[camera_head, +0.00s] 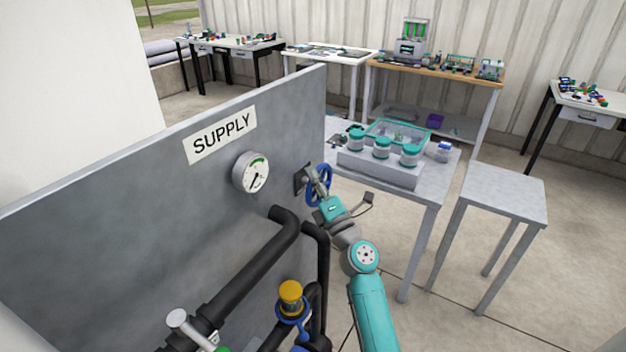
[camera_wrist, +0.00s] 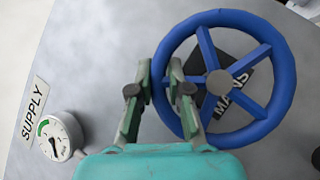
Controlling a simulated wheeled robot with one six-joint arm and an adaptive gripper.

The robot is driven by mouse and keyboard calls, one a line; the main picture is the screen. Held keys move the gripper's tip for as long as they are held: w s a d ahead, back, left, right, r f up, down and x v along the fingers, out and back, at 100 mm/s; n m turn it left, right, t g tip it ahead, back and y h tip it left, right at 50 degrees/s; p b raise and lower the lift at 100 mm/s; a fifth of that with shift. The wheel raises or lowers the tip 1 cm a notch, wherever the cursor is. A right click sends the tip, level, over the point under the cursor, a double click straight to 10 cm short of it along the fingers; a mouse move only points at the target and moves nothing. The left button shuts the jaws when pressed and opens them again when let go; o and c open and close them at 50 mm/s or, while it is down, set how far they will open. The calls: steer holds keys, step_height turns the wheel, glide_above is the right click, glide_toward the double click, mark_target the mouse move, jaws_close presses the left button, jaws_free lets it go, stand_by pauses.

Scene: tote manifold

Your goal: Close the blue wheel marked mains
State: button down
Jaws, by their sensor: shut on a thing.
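The blue wheel (camera_wrist: 287,75) has several spokes and a grey hub, and sits on the grey panel. A dark plate (camera_wrist: 240,82) marked MAINS shows behind its spokes. In the head view the wheel (camera_head: 329,172) is near the panel's right edge, partly hidden by my gripper (camera_head: 317,178). In the wrist view my gripper (camera_wrist: 161,75) has one finger on each side of the wheel's left rim and is shut on it. The exact contact is partly hidden by the fingers.
A gauge (camera_head: 251,173) and SUPPLY label (camera_head: 221,134) are left of the wheel. Dark pipes (camera_head: 245,275), a yellow-capped valve (camera_head: 291,297) and a grey-white handle (camera_head: 192,328) are below. A table with teal-lidded jars (camera_head: 382,149) stands right behind my arm.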

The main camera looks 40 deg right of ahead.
steer(key=shift+d+r+m+g+h, duration=0.2)
steer(key=shift+d+m+g+h, duration=0.15)
steer(key=shift+m, duration=0.25)
steer(key=c, duration=1.1)
jaws_free()
steer(key=shift+c, duration=0.2)
steer(key=shift+a, duration=0.1)
steer(key=shift+f, duration=0.15)
steer(key=shift+s+f, duration=0.1)
steer(key=shift+s, duration=0.1)
steer(key=v, duration=1.1)
steer(key=shift+s, duration=0.2)
steer(key=shift+f, duration=0.1)
